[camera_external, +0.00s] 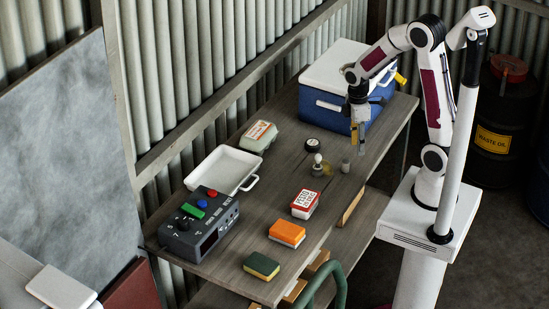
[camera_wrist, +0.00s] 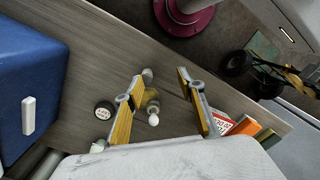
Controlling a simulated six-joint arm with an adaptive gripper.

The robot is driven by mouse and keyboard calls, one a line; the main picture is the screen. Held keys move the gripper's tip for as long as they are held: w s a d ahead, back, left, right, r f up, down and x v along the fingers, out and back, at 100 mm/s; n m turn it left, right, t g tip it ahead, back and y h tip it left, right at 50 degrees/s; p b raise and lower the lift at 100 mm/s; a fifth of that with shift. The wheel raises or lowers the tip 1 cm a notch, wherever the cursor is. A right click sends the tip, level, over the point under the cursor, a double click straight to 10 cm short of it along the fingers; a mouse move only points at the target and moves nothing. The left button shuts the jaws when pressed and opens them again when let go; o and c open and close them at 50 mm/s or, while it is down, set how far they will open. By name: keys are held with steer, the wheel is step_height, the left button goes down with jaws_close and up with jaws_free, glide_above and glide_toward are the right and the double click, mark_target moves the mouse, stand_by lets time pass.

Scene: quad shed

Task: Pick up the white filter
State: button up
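My gripper (camera_external: 358,148) hangs above the right part of the bench, pointing down. In the wrist view its yellow-padded fingers (camera_wrist: 160,74) are apart with nothing held between them. Several small parts stand on the bench below. One has a white knob (camera_external: 317,159) and an amber base; it shows between the fingers in the wrist view (camera_wrist: 153,120). A short grey cylinder (camera_external: 346,166) stands beside it, near the left fingertip in the wrist view (camera_wrist: 147,73). A black round part with a pale labelled top (camera_external: 312,144) lies behind. I cannot tell which is the white filter.
A blue cooler with a white lid (camera_external: 337,64) stands close behind my gripper. The bench's right edge is near.

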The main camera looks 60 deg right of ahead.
mark_target(346, 159)
steer(key=w+n, duration=0.1)
steer(key=n, duration=0.1)
steer(key=w+d+f+n, duration=0.1)
steer(key=n, duration=0.2)
steer(key=w+f+n, duration=0.1)
steer(key=w+n, duration=0.1)
steer(key=shift+d+f+t, duration=0.1)
steer(key=shift+d+t, duration=0.05)
steer(key=shift+t, duration=0.15)
steer(key=shift+w+n, duration=0.2)
steer(key=shift+n, duration=1.1)
steer(key=shift+f, duration=0.1)
steer(key=shift+f, duration=1.2)
steer(key=shift+f, duration=0.1)
